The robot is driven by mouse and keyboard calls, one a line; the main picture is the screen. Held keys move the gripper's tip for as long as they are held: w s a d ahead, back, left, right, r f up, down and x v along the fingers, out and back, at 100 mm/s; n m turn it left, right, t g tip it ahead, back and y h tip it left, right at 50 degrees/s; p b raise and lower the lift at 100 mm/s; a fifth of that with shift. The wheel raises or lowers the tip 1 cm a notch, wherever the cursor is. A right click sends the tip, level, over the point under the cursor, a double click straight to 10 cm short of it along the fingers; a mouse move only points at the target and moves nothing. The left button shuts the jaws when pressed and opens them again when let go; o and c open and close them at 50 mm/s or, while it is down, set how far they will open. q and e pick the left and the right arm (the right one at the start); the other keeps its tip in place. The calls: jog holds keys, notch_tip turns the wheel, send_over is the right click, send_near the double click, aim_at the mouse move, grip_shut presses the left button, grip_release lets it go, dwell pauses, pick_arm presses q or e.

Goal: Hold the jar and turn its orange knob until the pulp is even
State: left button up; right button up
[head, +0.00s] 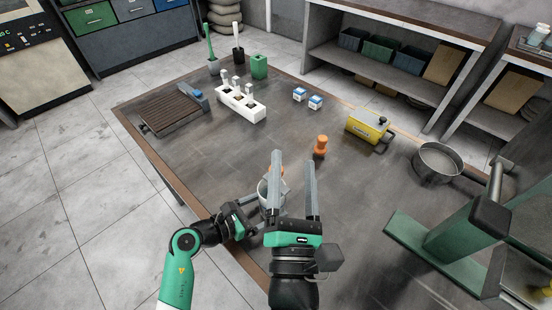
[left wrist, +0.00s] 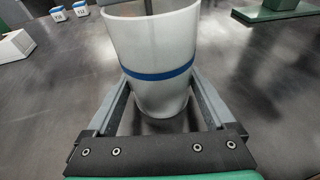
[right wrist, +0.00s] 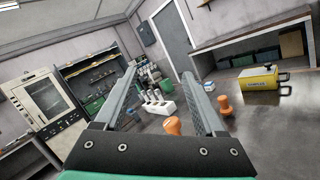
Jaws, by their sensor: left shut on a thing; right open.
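The jar (left wrist: 150,50) is white with a blue band and stands upright at the table's near edge. My left gripper (left wrist: 155,100) is shut around its lower part. In the head view the jar (head: 264,192) is partly hidden behind my right gripper (head: 294,160). That gripper is open, its two long fingers spread. The orange knob (right wrist: 172,126) shows between the bases of those fingers in the right wrist view, with a clear gap from them. In the head view only a sliver of it shows behind a finger. The pulp inside the jar is hidden.
A separate orange-topped piece (head: 320,146) stands on the table beyond my right gripper. A yellow box (head: 369,126), a metal pan (head: 438,160) and a green stand (head: 430,240) are to the right. A white rack (head: 241,104) and small blue-white boxes (head: 300,94) are farther back.

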notch_tip(320, 180, down, 10)
jog(key=s+a+n+g+y, duration=0.1)
jog(key=a+n+g, duration=0.2)
jog(key=n, duration=0.4)
jog(key=w, duration=1.1)
jog(key=shift+w+d, duration=0.15)
jog(key=shift+w, duration=0.2)
jog(key=shift+c, duration=0.2)
grip_shut()
